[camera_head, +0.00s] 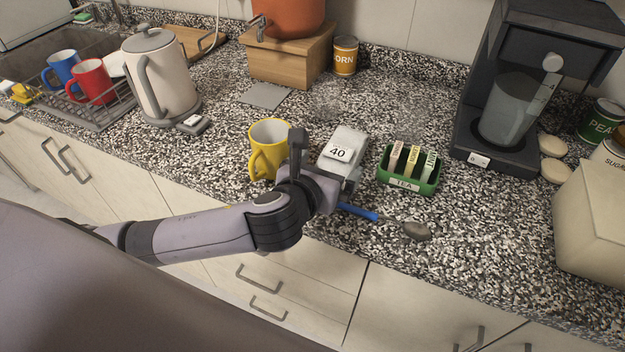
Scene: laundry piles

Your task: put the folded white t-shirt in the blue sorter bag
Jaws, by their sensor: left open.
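No white t-shirt and no blue sorter bag show in the head view; it shows a kitchen counter. My left gripper (322,160) is over the counter's front part, open. It is just right of a yellow mug (267,142) and overlaps a small light grey object marked "40" (345,142) in the picture. Whether it touches either one I cannot tell. A spoon with a blue handle (415,231) lies just right of and in front of the gripper, its handle end partly hidden. My right gripper is not in view.
A green tea box (409,184) stands right of the gripper, with a dark coffee machine (470,120) behind. A kettle (158,80) and a rack with red (91,82) and blue mugs (62,68) are at left. The speckled counter (480,235) is clear at front right.

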